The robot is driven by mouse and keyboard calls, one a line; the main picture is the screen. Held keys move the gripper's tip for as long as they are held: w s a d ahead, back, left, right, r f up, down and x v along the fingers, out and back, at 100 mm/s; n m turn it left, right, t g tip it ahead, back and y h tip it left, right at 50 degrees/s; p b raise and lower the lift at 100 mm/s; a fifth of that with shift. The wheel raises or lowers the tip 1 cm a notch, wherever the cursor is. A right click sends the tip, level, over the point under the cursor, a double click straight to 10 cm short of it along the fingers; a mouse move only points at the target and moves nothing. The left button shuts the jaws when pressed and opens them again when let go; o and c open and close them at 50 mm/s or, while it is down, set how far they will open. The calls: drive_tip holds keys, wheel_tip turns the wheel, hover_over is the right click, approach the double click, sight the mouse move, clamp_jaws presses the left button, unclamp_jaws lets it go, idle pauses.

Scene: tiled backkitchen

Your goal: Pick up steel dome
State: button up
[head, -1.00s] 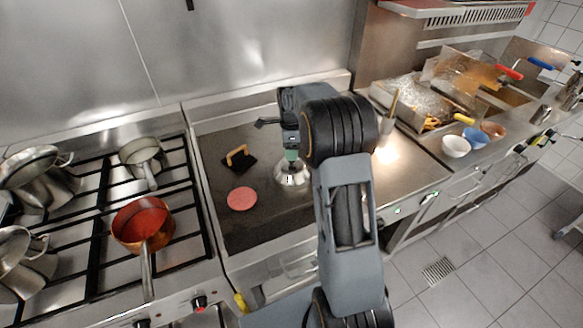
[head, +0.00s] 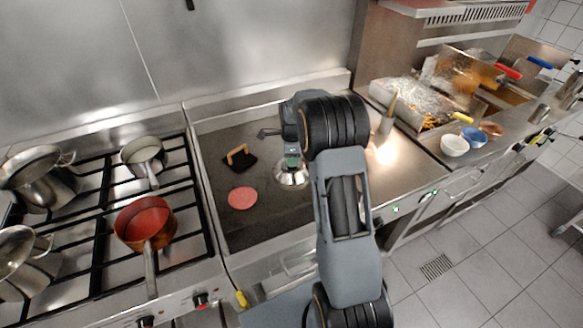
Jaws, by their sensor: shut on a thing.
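The steel dome (head: 291,179) is a small shiny cover on the dark griddle (head: 262,215), right of a pink round patty (head: 242,198). My gripper (head: 291,163) points down from above and is shut on the top of the dome. The fingertips are small and partly hidden by my arm. I cannot tell whether the dome's rim touches the griddle or is slightly above it.
A black press with a wooden handle (head: 240,158) lies left of the dome. A gas stove with a copper pan (head: 146,222) and several pots is further left. Bowls (head: 454,146) and fryer baskets (head: 410,105) are at the right.

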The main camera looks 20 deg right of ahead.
clamp_jaws()
